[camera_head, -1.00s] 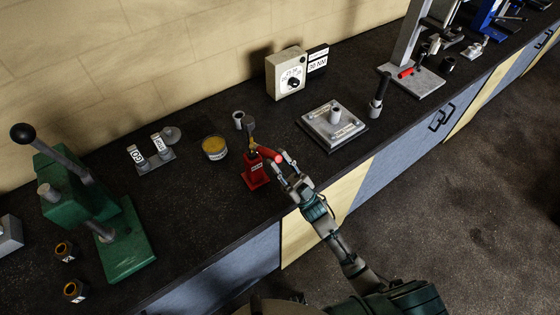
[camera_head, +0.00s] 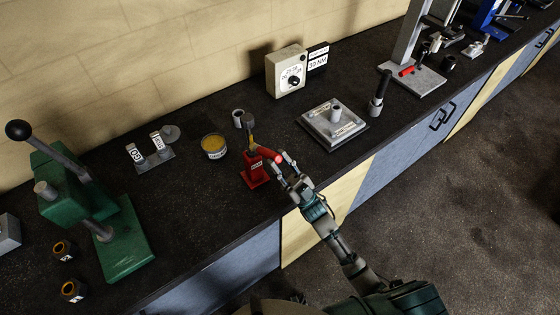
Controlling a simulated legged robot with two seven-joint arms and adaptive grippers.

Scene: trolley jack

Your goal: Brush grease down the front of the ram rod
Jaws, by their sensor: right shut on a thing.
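My right gripper (camera_head: 284,165) is shut on the red handle (camera_head: 268,154) of a tool at the front of the bench. I cannot tell for sure whether this tool is the brush. The handle is close to a small labelled red stand (camera_head: 256,174); whether they touch is unclear. A dark-topped piece with a yellowish part (camera_head: 249,125) rises just behind the stand. An open tin of yellow grease (camera_head: 214,147) stands to its left. I cannot say for sure which part is the ram rod. My left gripper is not in view.
A grey cup (camera_head: 238,118) stands behind. A square plate with a short post (camera_head: 335,115) and a dial box (camera_head: 286,72) are to the right.

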